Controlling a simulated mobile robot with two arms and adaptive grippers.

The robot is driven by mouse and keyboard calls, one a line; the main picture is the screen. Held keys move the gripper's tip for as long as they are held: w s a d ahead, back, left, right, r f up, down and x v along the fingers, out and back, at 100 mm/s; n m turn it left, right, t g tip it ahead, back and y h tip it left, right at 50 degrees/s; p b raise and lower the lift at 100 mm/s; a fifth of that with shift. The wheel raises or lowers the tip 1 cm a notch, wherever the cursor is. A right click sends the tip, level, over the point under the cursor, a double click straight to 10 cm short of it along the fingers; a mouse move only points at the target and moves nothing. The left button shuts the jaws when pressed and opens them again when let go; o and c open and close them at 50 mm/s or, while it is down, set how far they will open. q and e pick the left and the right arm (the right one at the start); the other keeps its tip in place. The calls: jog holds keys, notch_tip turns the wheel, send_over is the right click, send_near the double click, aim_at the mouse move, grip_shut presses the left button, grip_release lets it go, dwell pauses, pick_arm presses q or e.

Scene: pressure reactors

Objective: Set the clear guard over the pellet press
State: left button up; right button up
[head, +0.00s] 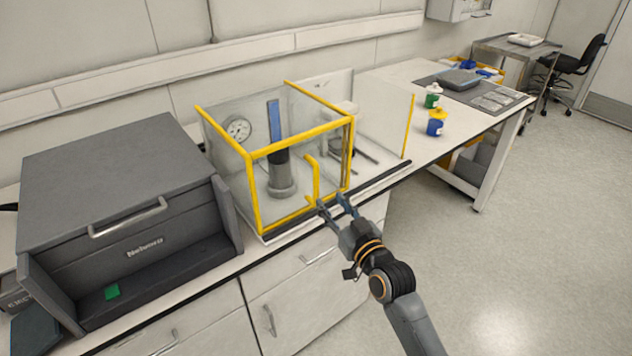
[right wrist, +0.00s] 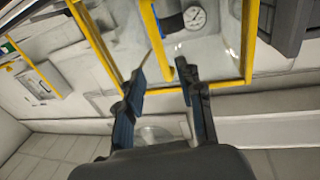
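The clear guard (head: 252,146), a box of clear panels with yellow edges, stands at the bench front. The pellet press (head: 281,175), with a grey cylinder and blue upright, shows through its panels, along with a round gauge (head: 239,129). A curved yellow handle (head: 316,178) is on the guard's front. My right gripper (head: 331,205) is at the handle's lower end, fingers apart. In the right wrist view, a yellow bar (right wrist: 155,40) runs down between the open fingers (right wrist: 161,72); I cannot tell whether they touch it. My left gripper is out of view.
A dark grey box-shaped instrument (head: 125,195) stands close left of the guard. A clear panel with a yellow edge (head: 407,128) stands to the right. Green (head: 432,97) and blue (head: 435,125) bottles stand further right. The floor (head: 500,260) at right is clear.

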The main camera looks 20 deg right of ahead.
aim_at(317, 185)
jog(key=w, duration=0.3)
jog(key=w+a, duration=0.1)
jog(key=w, duration=0.5)
jog(key=shift+a+p, duration=0.2)
jog(key=shift+p, duration=0.2)
grip_shut()
